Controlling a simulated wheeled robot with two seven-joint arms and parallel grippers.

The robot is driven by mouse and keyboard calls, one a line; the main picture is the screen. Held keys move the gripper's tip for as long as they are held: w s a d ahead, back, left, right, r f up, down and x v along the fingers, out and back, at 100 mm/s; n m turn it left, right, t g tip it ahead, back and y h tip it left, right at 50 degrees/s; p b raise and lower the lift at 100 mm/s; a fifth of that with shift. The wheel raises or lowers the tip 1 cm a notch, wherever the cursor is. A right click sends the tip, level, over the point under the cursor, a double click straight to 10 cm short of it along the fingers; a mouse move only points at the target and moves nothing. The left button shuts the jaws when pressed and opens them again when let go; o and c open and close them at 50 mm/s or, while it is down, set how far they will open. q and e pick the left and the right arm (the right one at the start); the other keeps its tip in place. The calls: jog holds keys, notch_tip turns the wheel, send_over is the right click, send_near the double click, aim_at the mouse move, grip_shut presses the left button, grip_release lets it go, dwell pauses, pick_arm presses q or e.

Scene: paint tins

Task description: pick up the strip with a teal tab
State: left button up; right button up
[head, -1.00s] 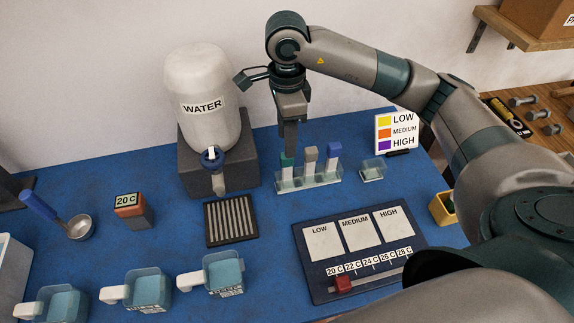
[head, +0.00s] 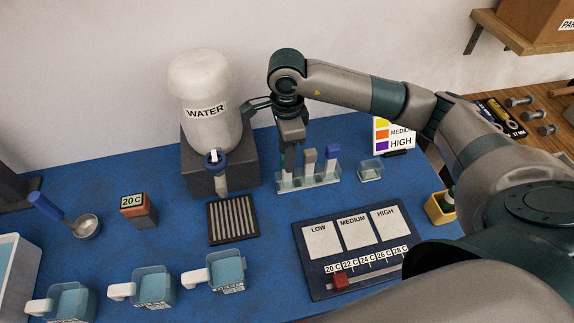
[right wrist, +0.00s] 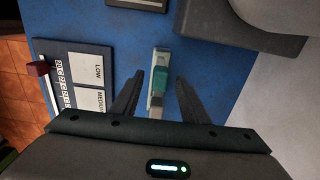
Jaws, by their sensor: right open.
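The strip with a teal tab (right wrist: 159,79) stands in the clear rack (head: 318,180), at its left end in the head view. There it is mostly hidden by my right gripper (head: 289,158). In the right wrist view, the fingers of my right gripper (right wrist: 161,78) are open, one on each side of the teal tab, with a gap to each. A strip with a grey tab (head: 310,158) and one with a blue tab (head: 333,154) stand to its right in the rack. My left gripper is in neither view.
The water dispenser (head: 208,107) stands close left of my right gripper. A slatted drip tray (head: 232,220) and a chart board (head: 358,245) lie in front of the rack. A small clear dish (head: 370,170) is to its right. Several beakers stand at the front left.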

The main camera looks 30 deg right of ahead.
jog(key=shift+f, duration=1.1)
grip_shut()
